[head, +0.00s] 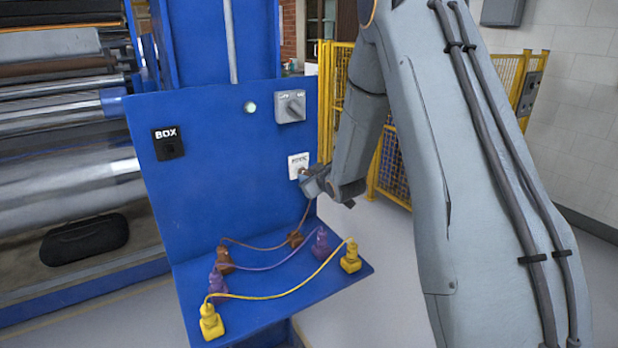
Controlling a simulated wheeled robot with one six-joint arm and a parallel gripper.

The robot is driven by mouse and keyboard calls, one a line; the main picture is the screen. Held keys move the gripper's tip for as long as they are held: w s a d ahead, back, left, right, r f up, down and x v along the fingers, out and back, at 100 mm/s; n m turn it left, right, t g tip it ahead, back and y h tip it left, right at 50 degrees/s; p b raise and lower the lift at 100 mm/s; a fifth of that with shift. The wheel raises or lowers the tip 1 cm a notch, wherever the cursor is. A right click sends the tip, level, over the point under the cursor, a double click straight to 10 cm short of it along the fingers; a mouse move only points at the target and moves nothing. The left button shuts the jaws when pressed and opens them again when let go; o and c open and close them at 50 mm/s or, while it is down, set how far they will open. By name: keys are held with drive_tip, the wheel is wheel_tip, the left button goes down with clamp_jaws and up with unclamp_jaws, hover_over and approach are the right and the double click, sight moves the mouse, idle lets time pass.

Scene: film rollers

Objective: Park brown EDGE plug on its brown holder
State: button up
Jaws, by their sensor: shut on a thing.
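My gripper (310,181) is at the white socket (298,164) on the blue panel, seen from the side and small. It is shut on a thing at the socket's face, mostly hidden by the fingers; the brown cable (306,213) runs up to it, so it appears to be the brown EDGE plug. I cannot tell whether the plug is seated in the socket or just out of it. A brown holder (296,240) stands on the blue shelf below the gripper. Another brown piece (224,262), plug or holder, stands at the shelf's left, where the brown cable also leads.
On the blue shelf (300,290), purple pieces (320,243) and yellow pieces (350,258) stand at both ends of their cables, near the brown ones. A black BOX socket (168,143) and a grey switch (290,106) are on the panel. Rollers are at left, a yellow fence (395,165) behind.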

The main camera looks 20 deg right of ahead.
drive_tip(key=o, duration=1.1)
drive_tip(key=s+a+f+m+g+b, duration=0.1)
drive_tip(key=s+g, duration=0.3)
drive_tip(key=s, duration=0.9)
drive_tip(key=s+a+f+m+g+h+b, duration=0.1)
drive_tip(key=s+a+f+m+g, duration=0.1)
drive_tip(key=s, duration=1.1)
drive_tip(key=s+a+f+m+g+b, duration=0.2)
drive_tip(key=s+g, duration=0.4)
drive_tip(key=s, duration=0.7)
drive_tip(key=shift+s+f+m, duration=0.15)
drive_tip(key=shift+f+m, duration=0.05)
drive_tip(key=shift+m, duration=0.3)
